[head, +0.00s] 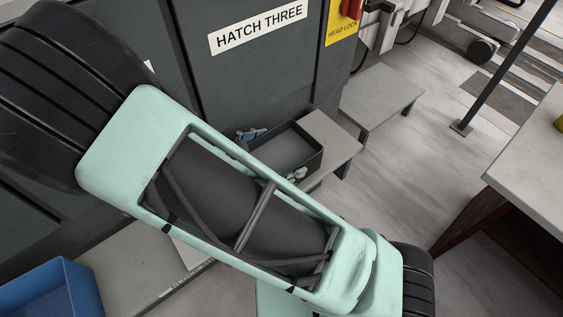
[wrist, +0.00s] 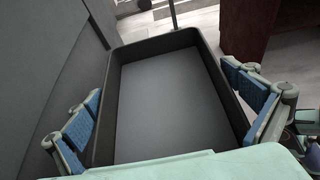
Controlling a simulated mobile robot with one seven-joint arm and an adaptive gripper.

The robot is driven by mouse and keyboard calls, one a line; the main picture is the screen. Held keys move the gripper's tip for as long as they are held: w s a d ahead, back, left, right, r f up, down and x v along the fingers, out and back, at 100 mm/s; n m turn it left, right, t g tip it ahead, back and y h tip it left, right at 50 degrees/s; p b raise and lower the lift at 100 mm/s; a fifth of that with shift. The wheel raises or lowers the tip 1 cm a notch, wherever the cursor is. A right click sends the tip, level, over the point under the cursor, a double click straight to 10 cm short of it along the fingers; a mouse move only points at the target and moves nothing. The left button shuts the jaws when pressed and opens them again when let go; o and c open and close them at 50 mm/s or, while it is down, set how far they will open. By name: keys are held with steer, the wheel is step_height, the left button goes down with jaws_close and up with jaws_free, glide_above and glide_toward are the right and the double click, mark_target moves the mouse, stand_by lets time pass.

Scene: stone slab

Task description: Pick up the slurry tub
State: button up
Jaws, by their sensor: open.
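The slurry tub (head: 308,138) is a dark, open rectangular box with a flat grey inside. It sits level on a pale ledge against the grey cabinet, partly hidden by my arm in the head view. In the wrist view the tub (wrist: 158,42) fills the middle; its near end is hidden by my pale green wrist. My gripper (wrist: 168,105) is open, with blue-padded fingers outside the tub's two long walls. The fingers also show either side of the tub in the head view (head: 273,153). I cannot tell whether the pads touch the walls.
The grey cabinet (head: 255,75), labelled HATCH THREE, stands close beside the tub's left side. The pale ledge (head: 330,138) and a low grey step (head: 382,97) lie to the right. A pale-topped table (head: 535,160) is at far right, a blue bin (head: 50,290) at lower left. Floor between is clear.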

mark_target(281, 167)
steer(key=c, duration=1.3)
steer(key=shift+r, duration=0.65)
steer(key=s+d+r+p, duration=0.5)
steer(key=s+r+p, duration=0.3)
steer(key=s+r, duration=0.4)
steer(key=shift+s, duration=0.45)
